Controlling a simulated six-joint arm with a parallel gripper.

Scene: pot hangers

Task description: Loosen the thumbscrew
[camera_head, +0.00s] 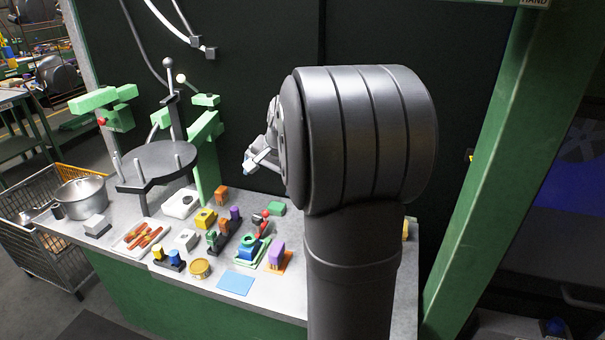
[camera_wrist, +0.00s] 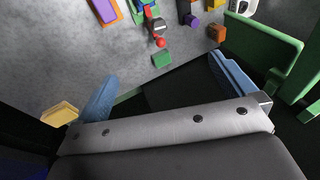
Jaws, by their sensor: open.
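I cannot tell for certain which part is the thumbscrew. A small red knob (camera_head: 102,121) sits on the green fixture arm (camera_head: 103,99) at the upper left. Another red ball-shaped knob (camera_wrist: 160,43) is on a small grey part on the bench, and a red part shows in the same area in the head view (camera_head: 265,213). My gripper (camera_head: 255,160) is above the back of the bench, its blue fingers partly hidden by my arm. In the wrist view my gripper (camera_wrist: 162,68) is open and empty, its fingers wide apart and clear of the bench parts.
The grey bench (camera_head: 195,277) holds several coloured blocks and fixtures, a tray of red pieces (camera_head: 144,238) and a blue sheet (camera_head: 235,284). A round dark stand (camera_head: 158,163) with upright pegs and a metal pot (camera_head: 81,194) are left. A green post (camera_head: 500,160) rises right.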

